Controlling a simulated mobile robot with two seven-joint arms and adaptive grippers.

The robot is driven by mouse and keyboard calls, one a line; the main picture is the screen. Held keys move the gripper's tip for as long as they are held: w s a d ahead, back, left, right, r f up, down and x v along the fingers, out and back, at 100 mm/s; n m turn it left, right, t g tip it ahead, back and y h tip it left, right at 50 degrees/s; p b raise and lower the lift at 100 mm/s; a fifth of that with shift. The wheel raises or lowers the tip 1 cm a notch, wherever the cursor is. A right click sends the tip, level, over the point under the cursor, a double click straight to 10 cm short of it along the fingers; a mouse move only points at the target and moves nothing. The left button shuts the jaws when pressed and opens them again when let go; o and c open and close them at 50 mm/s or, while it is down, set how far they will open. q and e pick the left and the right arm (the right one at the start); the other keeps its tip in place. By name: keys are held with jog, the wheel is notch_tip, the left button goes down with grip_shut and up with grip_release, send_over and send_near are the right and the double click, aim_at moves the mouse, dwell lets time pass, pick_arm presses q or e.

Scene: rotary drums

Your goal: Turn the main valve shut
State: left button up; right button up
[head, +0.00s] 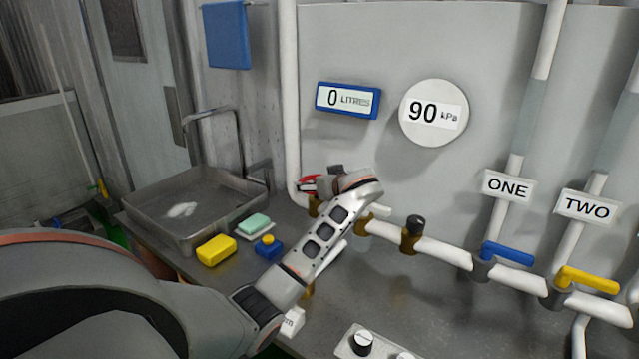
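A red handle (309,184) sits at the left end of the white horizontal pipe, above a brown-gold fitting. It appears to be the main valve, though no label on it is readable. My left arm reaches in from the lower left, and my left gripper (335,178) is right at the red handle. The wrist hides part of the handle and most of the fingers. I cannot tell whether the fingers touch or hold it. My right gripper is not in view.
Along the pipe stand a black-knobbed fitting (414,228), a blue lever (508,253) under ONE and a yellow lever (588,279) under TWO. The gauge (434,113) reads 90 kPa, the counter (347,100) 0 litres. A sink (150,218) and yellow sponge (216,249) lie left.

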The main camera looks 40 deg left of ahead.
pick_arm(q)
jog(key=m+t+h, duration=0.1)
jog(key=m+t, duration=0.1)
jog(key=m+t+h, duration=0.1)
jog(key=shift+s+a+f+m+t+h, duration=0.1)
jog(key=shift+s+a+m+t+h, duration=0.1)
jog(key=shift+s+m+t+h, duration=0.15)
jog(key=shift+a+m+t+h, duration=0.2)
jog(key=shift+m+t+h, duration=0.95)
jog(key=shift+m+h, duration=0.65)
jog(key=shift+m, duration=0.25)
jog(key=o, duration=1.1)
jog(key=shift+d, duration=0.1)
jog(key=v, duration=1.2)
jog(key=shift+s, duration=0.1)
jog(key=shift+c, duration=0.2)
